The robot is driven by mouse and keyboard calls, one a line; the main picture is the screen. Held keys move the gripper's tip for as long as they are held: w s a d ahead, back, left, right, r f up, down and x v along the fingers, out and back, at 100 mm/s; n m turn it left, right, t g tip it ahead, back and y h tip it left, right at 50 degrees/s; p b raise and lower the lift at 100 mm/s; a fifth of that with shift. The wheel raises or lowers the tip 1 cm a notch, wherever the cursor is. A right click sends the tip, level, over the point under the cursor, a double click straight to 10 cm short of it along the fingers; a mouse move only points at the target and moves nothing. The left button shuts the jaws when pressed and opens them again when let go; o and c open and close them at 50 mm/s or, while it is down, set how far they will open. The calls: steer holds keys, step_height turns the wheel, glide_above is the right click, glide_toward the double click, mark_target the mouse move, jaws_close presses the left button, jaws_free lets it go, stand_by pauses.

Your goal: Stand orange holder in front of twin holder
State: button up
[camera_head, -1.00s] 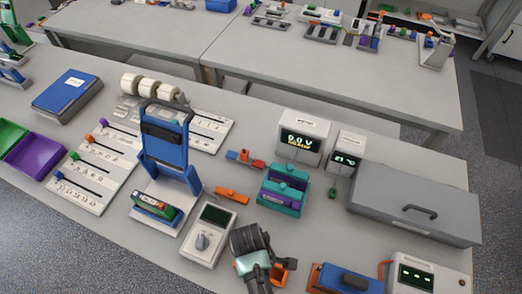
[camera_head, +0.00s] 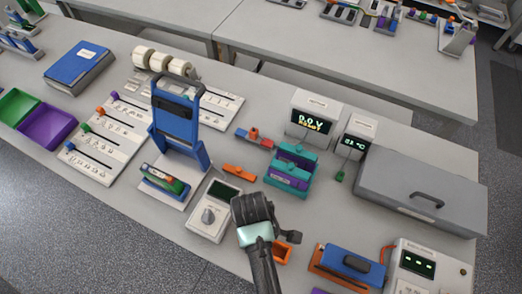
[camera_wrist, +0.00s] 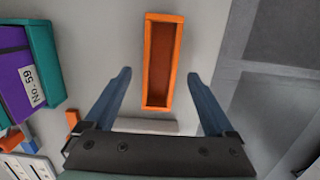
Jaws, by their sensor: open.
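The orange holder (camera_wrist: 163,60) is a narrow, open-topped orange box. In the wrist view it lies ahead of and between my open finger tips, its hollow side facing the camera. In the head view it is partly hidden behind my arm, with its orange edge (camera_head: 284,250) showing. My gripper (camera_wrist: 159,75) is open and empty; its two blue fingers stand on either side of the holder's near end, apart from it. In the head view my gripper's dark body (camera_head: 252,208) hides its fingers. The teal twin holder (camera_head: 287,180) stands behind, with purple pieces in it; its teal edge (camera_wrist: 42,65) shows at left in the wrist view.
A multimeter (camera_head: 212,212) lies left of my gripper. An orange-and-blue block (camera_head: 347,264) and a display box (camera_head: 425,268) stand to the right. A grey case (camera_head: 418,195) is behind right. A small orange piece (camera_head: 238,171) lies left of the twin holder.

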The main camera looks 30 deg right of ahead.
step_height(320, 180, up, 8)
steer(key=shift+w+a, duration=0.3)
steer(key=shift+w, duration=0.1)
steer(key=w+r+m+t+h, duration=0.1)
steer(key=w+r+m+t, duration=0.1)
steer(key=w+r+t, duration=0.95)
steer(key=w+a+r+m+t, duration=0.1)
steer(key=w+r, duration=0.4)
steer(key=r, duration=0.4)
steer(key=w+a+r+m+t, duration=0.1)
steer(key=w+r+t, duration=0.1)
steer(key=w+r, duration=0.55)
steer(key=s+a+r+m+t, duration=0.1)
steer(key=s+r+t, duration=0.15)
steer(key=r, duration=0.55)
steer(key=s+a+r+t, duration=0.1)
steer(key=a+r+t, duration=0.15)
steer(key=r, duration=0.65)
steer(key=s+r+m+t, duration=0.1)
steer(key=r+t, duration=0.2)
steer(key=r, duration=0.5)
steer(key=s+a+r+m+t+y, duration=0.1)
steer(key=s+a+r+t, duration=0.2)
steer(key=s+r+t, duration=0.3)
steer(key=s+r, duration=0.3)
steer(key=r, duration=0.4)
steer(key=shift+s+r+m, duration=0.25)
steer(key=shift+s+m, duration=0.05)
steer(key=shift+s, duration=0.1)
